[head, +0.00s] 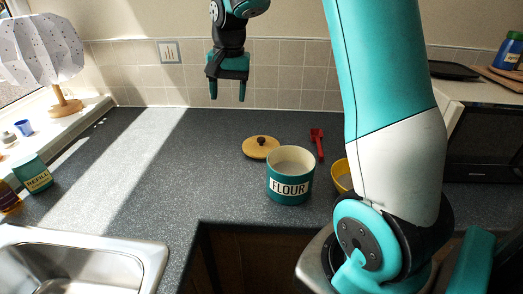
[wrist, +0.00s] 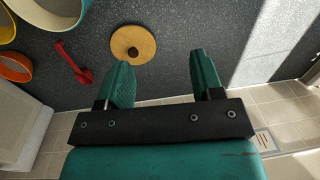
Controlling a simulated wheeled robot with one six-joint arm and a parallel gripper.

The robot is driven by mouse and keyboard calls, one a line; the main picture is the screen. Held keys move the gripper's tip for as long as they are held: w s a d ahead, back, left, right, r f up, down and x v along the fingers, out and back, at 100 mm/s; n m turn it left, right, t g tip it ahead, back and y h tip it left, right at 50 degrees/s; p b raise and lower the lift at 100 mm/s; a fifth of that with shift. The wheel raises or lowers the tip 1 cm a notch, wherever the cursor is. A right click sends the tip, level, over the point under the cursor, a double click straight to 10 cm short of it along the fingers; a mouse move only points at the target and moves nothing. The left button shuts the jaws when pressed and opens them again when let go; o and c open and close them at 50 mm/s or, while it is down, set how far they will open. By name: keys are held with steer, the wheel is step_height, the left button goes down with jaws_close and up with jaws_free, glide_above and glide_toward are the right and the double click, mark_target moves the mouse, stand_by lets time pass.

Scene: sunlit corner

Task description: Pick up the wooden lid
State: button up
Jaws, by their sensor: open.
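The wooden lid (head: 261,147) is a round, light wooden disc with a dark knob. It lies flat on the grey counter, behind and left of the green flour canister (head: 289,176). In the wrist view the lid (wrist: 133,46) shows beyond my fingertips, with its knob up. My gripper (head: 228,98) is open and empty, high above the counter near the tiled wall, behind and left of the lid. In the wrist view my two green fingers (wrist: 160,65) stand apart with nothing between them.
A red utensil (head: 317,143) lies right of the lid. A yellow bowl (head: 342,177), partly hidden by my arm, stands right of the canister. A steel sink (head: 140,254) is at front left, near a green refill pouch (head: 33,174). The counter left of the lid is clear.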

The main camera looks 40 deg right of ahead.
steer(key=w+d+f+m, duration=0.1)
steer(key=d+f+m, duration=0.15)
steer(key=d, duration=0.45)
steer(key=w+d+f+m, duration=0.2)
steer(key=d+m, duration=0.2)
steer(key=d, duration=0.3)
steer(key=p, duration=0.2)
glide_above(261, 138)
steer(key=shift+g+h, duration=0.3)
steer(key=shift+h, duration=0.1)
steer(key=f, duration=1.1)
steer(key=shift+s+d+f, duration=0.15)
steer(key=shift+s+f, duration=0.05)
steer(key=shift+f, duration=0.2)
steer(key=shift+w+a+f+p, duration=0.1)
steer(key=shift+f+p, duration=0.6)
steer(key=shift+f, duration=0.7)
steer(key=shift+a+f+p, duration=0.1)
steer(key=shift+f+p, duration=0.55)
steer(key=shift+f, duration=0.75)
steer(key=shift+c, duration=0.4)
steer(key=c, duration=0.9)
